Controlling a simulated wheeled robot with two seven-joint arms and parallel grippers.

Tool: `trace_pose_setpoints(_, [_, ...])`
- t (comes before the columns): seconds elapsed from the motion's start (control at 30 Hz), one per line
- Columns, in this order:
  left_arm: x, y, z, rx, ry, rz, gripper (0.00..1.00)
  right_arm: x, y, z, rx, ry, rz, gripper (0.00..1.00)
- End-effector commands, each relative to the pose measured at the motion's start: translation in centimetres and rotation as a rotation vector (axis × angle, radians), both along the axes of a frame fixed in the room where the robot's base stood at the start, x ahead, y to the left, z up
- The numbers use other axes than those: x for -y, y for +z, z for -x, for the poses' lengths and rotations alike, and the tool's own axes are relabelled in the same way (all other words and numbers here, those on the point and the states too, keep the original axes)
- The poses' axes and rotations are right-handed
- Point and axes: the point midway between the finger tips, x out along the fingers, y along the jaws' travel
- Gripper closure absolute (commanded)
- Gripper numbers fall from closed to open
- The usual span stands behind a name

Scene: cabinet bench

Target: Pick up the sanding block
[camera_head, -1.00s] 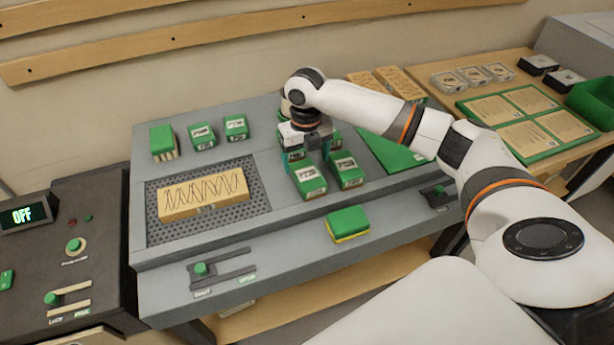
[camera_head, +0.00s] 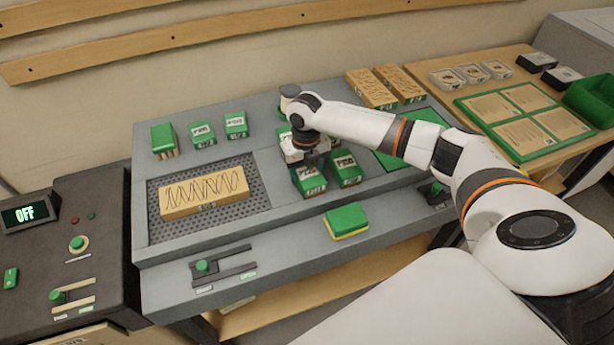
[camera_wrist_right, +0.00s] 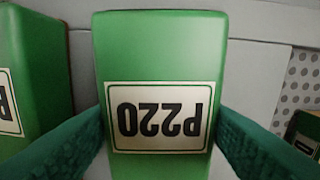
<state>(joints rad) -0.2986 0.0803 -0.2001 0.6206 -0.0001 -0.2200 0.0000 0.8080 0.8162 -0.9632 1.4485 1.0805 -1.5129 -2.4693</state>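Several green-topped sanding blocks stand on the grey bench. In the right wrist view, a green block labelled P220 (camera_wrist_right: 165,55) lies between the two teal fingers of my right gripper (camera_wrist_right: 161,125), its label upside down. The fingers are close along both sides of it; I cannot tell whether they press on it. In the head view my right gripper (camera_head: 305,155) is low over the block group, its fingers mostly hidden. Two blocks (camera_head: 309,182) (camera_head: 345,168) stand just in front of it. My left gripper is not in view.
A green-and-yellow block (camera_head: 346,221) sits on the bench's front ledge. A wooden board (camera_head: 204,193) lies on the perforated plate at left. More green blocks (camera_head: 164,139) stand behind it. A neighbouring block (camera_wrist_right: 30,75) is close beside the P220 block.

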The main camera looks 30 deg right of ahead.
Motion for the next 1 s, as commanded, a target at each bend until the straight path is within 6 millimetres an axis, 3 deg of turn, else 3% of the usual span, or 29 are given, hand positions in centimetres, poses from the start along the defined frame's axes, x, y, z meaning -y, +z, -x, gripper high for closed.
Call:
trace_pose_setpoints(0.03, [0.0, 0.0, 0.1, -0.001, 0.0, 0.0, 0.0, 0.0, 0.0, 0.0, 0.0, 0.0, 0.0, 0.59])
trace_pose_setpoints(0.1, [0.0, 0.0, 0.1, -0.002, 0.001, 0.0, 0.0, 0.0, 0.0, 0.0, 0.001, 0.0, 0.0, 0.69])
trace_pose_setpoints(0.37, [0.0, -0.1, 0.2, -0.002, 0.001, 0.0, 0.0, 0.0, 0.3, -0.1, 0.003, 0.0, 0.0, 0.69])
trace_pose_setpoints(0.47, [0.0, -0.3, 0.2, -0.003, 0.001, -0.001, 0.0, 0.0, 1.5, -0.2, 0.006, 0.001, -0.001, 0.69])
trace_pose_setpoints(0.8, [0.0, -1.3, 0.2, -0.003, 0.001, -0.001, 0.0, 0.0, 8.0, -0.1, 0.005, 0.001, 0.0, 0.69])
trace_pose_setpoints(1.0, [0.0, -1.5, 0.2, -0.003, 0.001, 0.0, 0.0, 0.0, 9.9, -0.1, 0.003, -0.001, -0.001, 0.69])
